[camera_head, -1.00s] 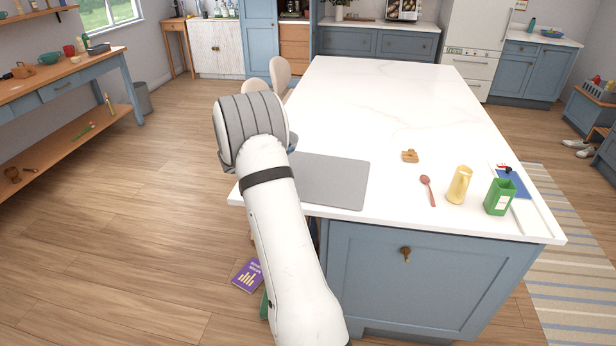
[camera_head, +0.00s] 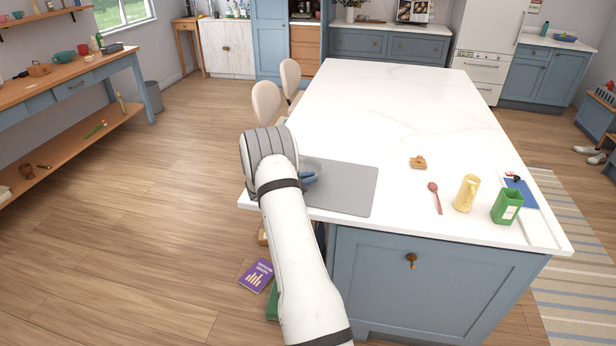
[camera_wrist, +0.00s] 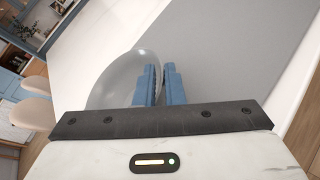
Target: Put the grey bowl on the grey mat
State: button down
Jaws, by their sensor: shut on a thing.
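The grey bowl (camera_wrist: 122,78) shows in the wrist view, with the blue fingers of my gripper (camera_wrist: 158,85) shut on its rim. In the head view, a small part of the bowl (camera_head: 312,164) shows past my arm, which hides the rest. The bowl is at the left part of the grey mat (camera_head: 345,188), which lies flat near the front left of the white island top. The mat also fills much of the wrist view (camera_wrist: 215,50). I cannot tell whether the bowl touches the mat.
On the island, right of the mat, are a toast-like item (camera_head: 418,162), a red spoon (camera_head: 435,197), a yellow jug (camera_head: 467,193) and a green carton (camera_head: 506,206). The island's far part is clear. Two chairs (camera_head: 267,102) stand at its left side. A purple book (camera_head: 257,275) lies on the floor.

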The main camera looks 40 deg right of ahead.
jog(key=shift+r, duration=0.15)
jog(key=c, duration=1.5)
grip_release()
